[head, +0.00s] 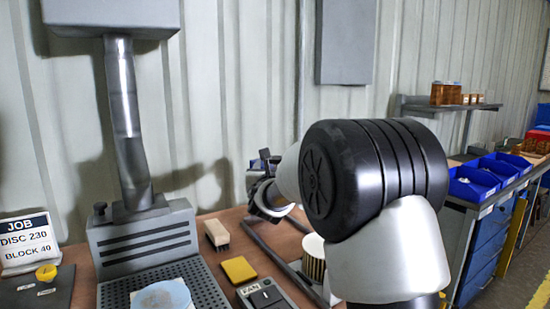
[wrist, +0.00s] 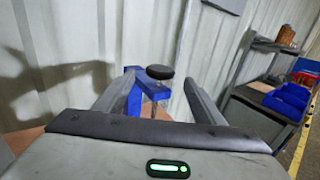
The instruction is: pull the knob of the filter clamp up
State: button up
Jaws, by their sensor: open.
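In the wrist view a round black knob (wrist: 160,72) stands on a thin stem above the blue body of the filter clamp (wrist: 153,91). My gripper (wrist: 160,80) is open, with one grey finger to the left of the knob and one to the right. Nothing is held, and I see gaps between the fingers and the knob. The lower part of the clamp is hidden by my gripper's palm. In the head view my gripper (head: 266,180) is small and partly covered by my own arm, and I cannot make out the knob there.
A pleated filter cartridge (head: 314,260) stands on the brown bench beside my arm. A fan switch box (head: 265,296), yellow pad (head: 239,269), brush (head: 216,234) and grey extraction unit (head: 145,240) are to the left. Blue bins (head: 478,182) stand at right. A ribbed wall is behind.

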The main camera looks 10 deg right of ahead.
jog(key=w, duration=0.3)
jog(key=w+d, duration=0.1)
jog(key=w, duration=0.3)
jog(key=w+d, duration=0.1)
jog(key=w, duration=0.3)
jog(key=shift+w+d, duration=0.15)
jog(key=shift+w, duration=0.05)
jog(key=shift+c, duration=0.4)
